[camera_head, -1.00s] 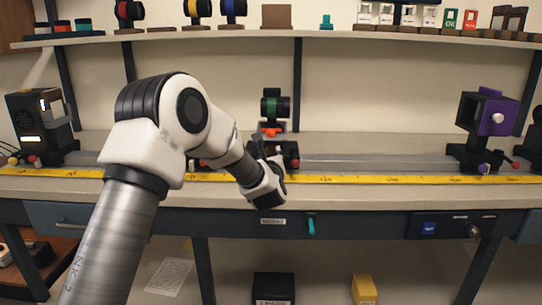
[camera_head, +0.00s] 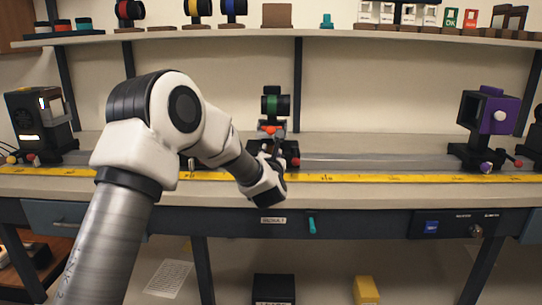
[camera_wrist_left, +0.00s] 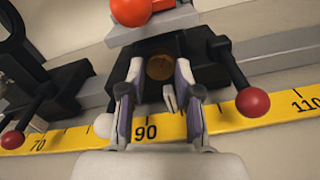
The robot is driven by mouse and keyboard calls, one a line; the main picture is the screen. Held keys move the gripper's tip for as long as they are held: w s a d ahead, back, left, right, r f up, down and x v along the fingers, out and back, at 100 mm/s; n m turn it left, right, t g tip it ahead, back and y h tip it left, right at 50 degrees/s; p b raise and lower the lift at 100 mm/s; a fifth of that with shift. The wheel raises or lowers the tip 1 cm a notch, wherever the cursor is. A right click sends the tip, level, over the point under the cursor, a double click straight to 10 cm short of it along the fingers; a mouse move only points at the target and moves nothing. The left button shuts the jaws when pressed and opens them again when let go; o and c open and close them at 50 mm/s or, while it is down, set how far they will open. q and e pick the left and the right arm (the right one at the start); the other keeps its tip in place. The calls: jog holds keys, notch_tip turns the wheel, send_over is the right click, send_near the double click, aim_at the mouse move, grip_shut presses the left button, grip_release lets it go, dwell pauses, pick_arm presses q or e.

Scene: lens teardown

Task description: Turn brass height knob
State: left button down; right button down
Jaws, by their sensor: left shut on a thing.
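The brass height knob (camera_wrist_left: 159,67) is a round, dull gold disc on the front of a black holder (camera_wrist_left: 190,48) in the left wrist view. My left gripper (camera_wrist_left: 158,72) has its two fingers on either side of the knob, shut on it. In the head view my left gripper (camera_head: 265,172) reaches the front of the carriage under the green-banded lens (camera_head: 276,105). The knob is hidden there by the gripper. An orange-red ball (camera_wrist_left: 131,9) sits above the knob in the wrist view. My right gripper is not in view.
A yellow ruler (camera_head: 400,179) runs along the bench front, before the grey rail (camera_head: 375,161). A red-tipped lever (camera_wrist_left: 252,102) stands close right of my fingers. A purple-sided holder (camera_head: 488,118) is at the right, a black lamp box (camera_head: 38,122) at the left.

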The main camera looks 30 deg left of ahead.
pick_arm(q)
jog(key=shift+m, duration=0.6)
jog(key=c, duration=0.8)
grip_release()
jog(key=v, duration=1.2)
